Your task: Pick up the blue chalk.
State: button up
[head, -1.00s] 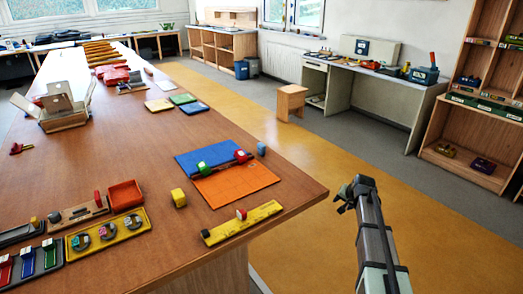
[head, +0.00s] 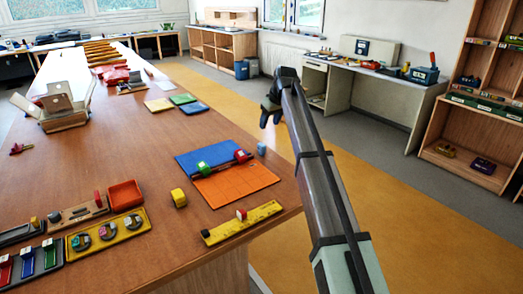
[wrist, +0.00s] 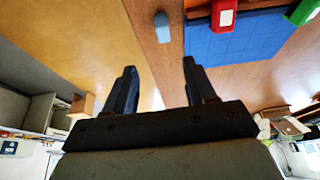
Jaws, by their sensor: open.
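The blue chalk (head: 261,150) is a small light-blue piece on the wooden table, near its right edge and just right of the blue mat (head: 190,163). In the wrist view the chalk (wrist: 162,28) shows beyond the fingertips, near the top and roughly midway between them. My gripper (head: 270,115) is above and beyond the chalk in the head view, apart from it. In the wrist view its two fingers (wrist: 159,64) are spread with nothing between them.
A red block (head: 242,156) and a green block (head: 203,168) sit by the blue and orange mats (head: 235,184). A yellow block (head: 178,198) and a yellow ruler-like strip (head: 225,228) lie nearer. The table edge is close to the chalk, with yellow floor beyond.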

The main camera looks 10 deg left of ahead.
send_near(262, 144)
jog(key=x, duration=0.4)
jog(key=shift+w+a+f, duration=0.1)
jog(key=shift+w+f, duration=0.2)
jog(key=shift+s+x, duration=0.2)
jog(key=shift+x, duration=1.2)
jog(key=shift+s+x, duration=0.2)
jog(key=shift+x, duration=1.2)
jog(key=c, duration=0.9)
jog(key=shift+o, duration=0.2)
notch_tip(262, 144, up, 10)
jog(key=shift+f, duration=0.1)
